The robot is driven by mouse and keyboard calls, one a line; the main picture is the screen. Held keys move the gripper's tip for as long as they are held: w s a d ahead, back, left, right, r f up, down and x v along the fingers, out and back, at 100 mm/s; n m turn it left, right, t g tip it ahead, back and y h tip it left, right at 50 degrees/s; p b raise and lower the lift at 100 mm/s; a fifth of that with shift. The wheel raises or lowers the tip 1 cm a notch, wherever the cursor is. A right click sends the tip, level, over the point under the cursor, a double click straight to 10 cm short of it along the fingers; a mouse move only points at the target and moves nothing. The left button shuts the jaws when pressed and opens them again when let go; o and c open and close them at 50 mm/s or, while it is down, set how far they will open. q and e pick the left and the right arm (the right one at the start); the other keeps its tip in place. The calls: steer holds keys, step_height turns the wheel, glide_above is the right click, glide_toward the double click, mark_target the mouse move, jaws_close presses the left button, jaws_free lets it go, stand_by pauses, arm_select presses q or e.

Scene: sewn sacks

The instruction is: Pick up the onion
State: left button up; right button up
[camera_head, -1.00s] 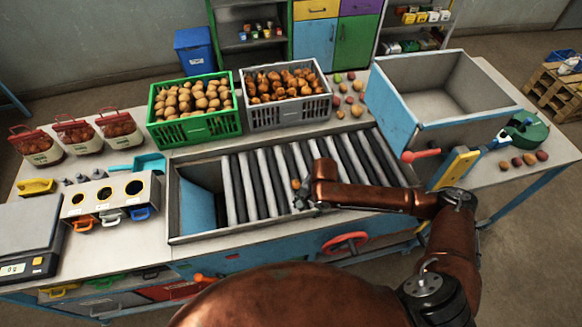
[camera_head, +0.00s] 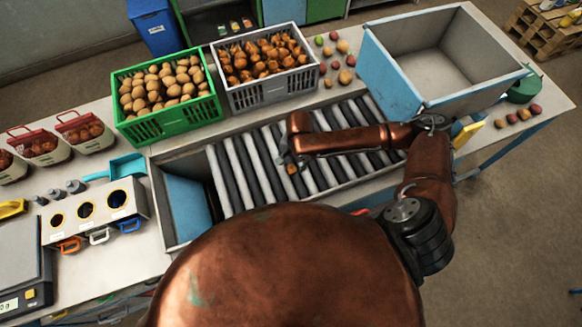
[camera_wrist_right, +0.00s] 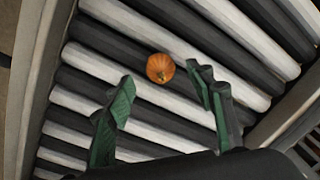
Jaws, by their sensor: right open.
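A single orange-brown onion (camera_wrist_right: 160,68) lies on the black and white rollers, seen in the right wrist view. It also shows small in the head view (camera_head: 292,169), just beside the fingers. My right gripper (camera_wrist_right: 162,100) is open and empty, its green-padded fingers apart. In the wrist view the onion lies beyond the fingertips, roughly between their lines. In the head view my right gripper (camera_head: 288,160) hangs over the rollers, close to the onion. My left gripper is not in view.
The roller conveyor (camera_head: 232,175) has raised side rails. Behind it stand a green crate of potatoes (camera_head: 172,128) and a grey crate of onions (camera_head: 262,95). A large open blue-grey bin (camera_head: 390,80) stands right. Loose fruit-like items lie between crate and bin.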

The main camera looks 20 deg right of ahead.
mark_target(292, 166)
steer(key=shift+w+a+f, duration=0.1)
steer(key=shift+w+f, duration=0.05)
steer(key=shift+f, duration=1.65)
steer(key=c, duration=0.6)
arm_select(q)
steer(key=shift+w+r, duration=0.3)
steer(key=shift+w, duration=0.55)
arm_select(e)
steer(key=c, duration=0.5)
